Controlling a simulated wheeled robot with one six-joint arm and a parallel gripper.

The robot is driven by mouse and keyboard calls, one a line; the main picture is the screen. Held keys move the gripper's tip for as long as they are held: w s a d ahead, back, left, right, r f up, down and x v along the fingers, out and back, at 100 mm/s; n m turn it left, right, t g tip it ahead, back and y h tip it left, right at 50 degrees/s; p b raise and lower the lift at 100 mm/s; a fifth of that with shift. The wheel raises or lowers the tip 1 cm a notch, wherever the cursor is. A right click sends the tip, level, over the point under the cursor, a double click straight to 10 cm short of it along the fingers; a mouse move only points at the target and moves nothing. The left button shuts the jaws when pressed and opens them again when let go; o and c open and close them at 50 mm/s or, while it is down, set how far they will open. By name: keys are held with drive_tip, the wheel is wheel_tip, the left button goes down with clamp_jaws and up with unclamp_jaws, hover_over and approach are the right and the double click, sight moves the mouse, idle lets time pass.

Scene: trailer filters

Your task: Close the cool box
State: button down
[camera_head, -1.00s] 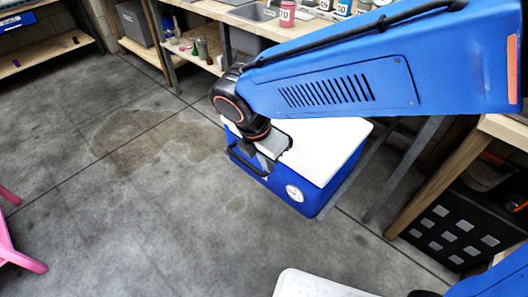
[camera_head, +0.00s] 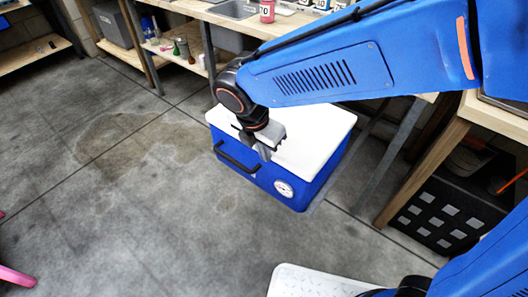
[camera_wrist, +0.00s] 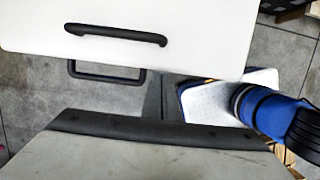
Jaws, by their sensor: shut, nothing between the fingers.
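The cool box (camera_head: 245,172) stands on the floor, with a blue body and a white lid (camera_head: 315,125). The lid lies flat across the top and looks down on the body, though a small gap could not be told. A black carry handle (camera_head: 237,160) is on the box's front side; it also shows in the wrist view (camera_wrist: 105,78). In the wrist view the white lid (camera_wrist: 200,40) fills the top, with a black lid handle (camera_wrist: 115,34). My gripper (camera_head: 265,153) is shut and empty at the lid's front edge; whether it touches is unclear.
A workbench (camera_head: 225,20) with bottles and a sink stands behind the box. A wooden shelf (camera_head: 425,160) with a black crate (camera_head: 440,220) is at the right. A pink leg (camera_head: 15,276) shows at the lower left. The floor in front and left is open.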

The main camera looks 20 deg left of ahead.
drive_tip(key=w+d, duration=0.5)
drive_tip(key=w, duration=0.6)
drive_tip(key=w+d, duration=0.4)
drive_tip(key=w, duration=0.8)
drive_tip(key=w+d, duration=0.5)
drive_tip(key=w, duration=0.7)
drive_tip(key=shift+w+d, duration=0.25)
drive_tip(key=shift+d, duration=0.1)
